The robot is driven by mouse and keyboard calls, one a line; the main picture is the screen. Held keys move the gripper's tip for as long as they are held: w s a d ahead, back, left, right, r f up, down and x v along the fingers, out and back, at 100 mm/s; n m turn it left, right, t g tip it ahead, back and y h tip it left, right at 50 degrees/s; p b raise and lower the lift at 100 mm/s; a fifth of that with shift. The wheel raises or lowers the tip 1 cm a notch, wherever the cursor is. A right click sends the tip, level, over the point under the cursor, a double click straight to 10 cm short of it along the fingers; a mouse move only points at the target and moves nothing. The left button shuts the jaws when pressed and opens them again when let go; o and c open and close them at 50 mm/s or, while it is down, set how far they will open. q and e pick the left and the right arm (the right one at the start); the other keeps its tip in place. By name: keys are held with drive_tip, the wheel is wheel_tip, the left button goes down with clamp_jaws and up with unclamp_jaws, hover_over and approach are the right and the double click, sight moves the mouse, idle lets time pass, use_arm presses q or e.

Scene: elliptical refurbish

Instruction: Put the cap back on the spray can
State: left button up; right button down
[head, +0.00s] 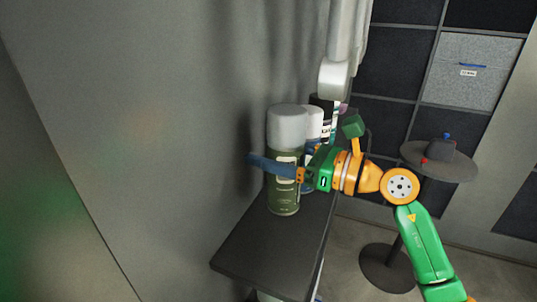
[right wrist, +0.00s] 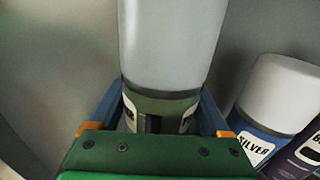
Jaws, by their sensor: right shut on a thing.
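The spray can (head: 284,200) is olive green and stands upright on the dark shelf. A pale grey cap (head: 287,127) sits on its top, above a dark band; the cap also shows in the right wrist view (right wrist: 172,40). My right gripper (head: 272,166) is shut around the upper part of the green body (right wrist: 160,108), just below the cap, with one blue finger on each side. In the head view the near finger crosses in front of the can and the far finger is hidden. My left gripper is not in view.
A silver-labelled can (right wrist: 268,105) and a dark can (right wrist: 302,152) stand close beside, on the right in the wrist view. The dark shelf (head: 265,250) is bare in front, with a grey wall (head: 150,100) to its left. A round table (head: 455,168) stands right.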

drive_tip(key=shift+w+a, duration=0.15)
drive_tip(key=shift+a, duration=0.05)
wheel_tip(320, 180, down, 4)
drive_tip(key=shift+r+p, duration=0.2)
drive_tip(key=shift+p, duration=0.3)
